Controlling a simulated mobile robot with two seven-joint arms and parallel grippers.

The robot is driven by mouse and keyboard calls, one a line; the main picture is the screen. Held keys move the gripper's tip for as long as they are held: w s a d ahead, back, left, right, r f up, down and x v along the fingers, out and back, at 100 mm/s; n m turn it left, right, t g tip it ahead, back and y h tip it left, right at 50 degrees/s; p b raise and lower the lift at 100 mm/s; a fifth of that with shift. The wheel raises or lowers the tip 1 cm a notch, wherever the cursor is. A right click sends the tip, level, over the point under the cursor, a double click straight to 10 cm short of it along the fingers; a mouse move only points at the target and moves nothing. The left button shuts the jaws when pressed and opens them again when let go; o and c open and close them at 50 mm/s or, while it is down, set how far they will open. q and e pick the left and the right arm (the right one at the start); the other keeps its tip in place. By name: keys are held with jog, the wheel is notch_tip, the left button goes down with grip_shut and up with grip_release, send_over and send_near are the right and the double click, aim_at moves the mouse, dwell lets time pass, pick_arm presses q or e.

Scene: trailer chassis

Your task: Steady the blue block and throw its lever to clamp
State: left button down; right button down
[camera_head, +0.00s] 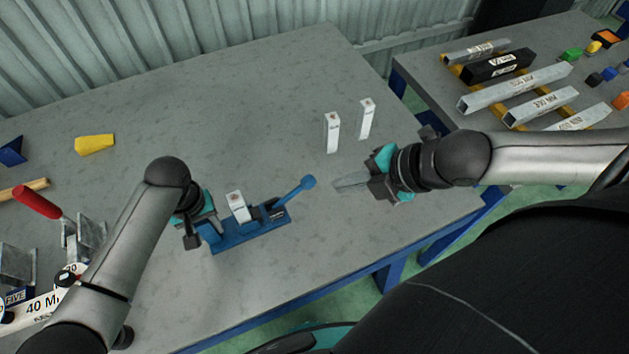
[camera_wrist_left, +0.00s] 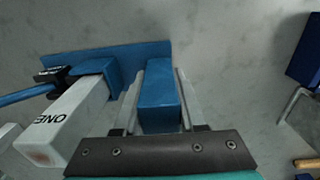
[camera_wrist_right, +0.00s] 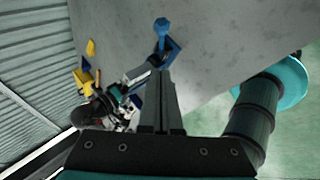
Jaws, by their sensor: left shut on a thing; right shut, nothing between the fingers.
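The blue block (camera_head: 240,233) is a blue base on the grey table, with a white piece marked ONE (camera_head: 237,206) standing in it. Its blue lever (camera_head: 292,193) slants up to the right and ends in a round knob. My left gripper (camera_head: 205,232) is shut on the upright at the block's left end; in the left wrist view the blue upright (camera_wrist_left: 159,88) lies between the fingers (camera_wrist_left: 158,100). My right gripper (camera_head: 345,182) is shut and empty, a little to the right of the knob and apart from it. The knob also shows in the right wrist view (camera_wrist_right: 161,26), beyond the fingertips (camera_wrist_right: 160,75).
Two white pieces (camera_head: 332,132) (camera_head: 365,118) stand on the table behind my right gripper. A red-handled clamp (camera_head: 38,202), a yellow wedge (camera_head: 94,144) and a blue wedge (camera_head: 12,152) are at the left. A second table with metal bars (camera_head: 515,87) is at the right. The middle back is clear.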

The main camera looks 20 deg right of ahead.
send_near(300, 188)
notch_tip(300, 188, down, 2)
jog(key=a, duration=0.2)
jog(key=shift+w+d+f, duration=0.1)
jog(key=shift+w+f, duration=0.2)
jog(key=shift+w, duration=0.2)
jog(key=shift+w+d+f, duration=0.1)
jog(key=shift+w+f, duration=0.2)
jog(key=shift+w, duration=0.2)
jog(key=shift+d+f, duration=0.95)
jog(key=shift+f, duration=0.2)
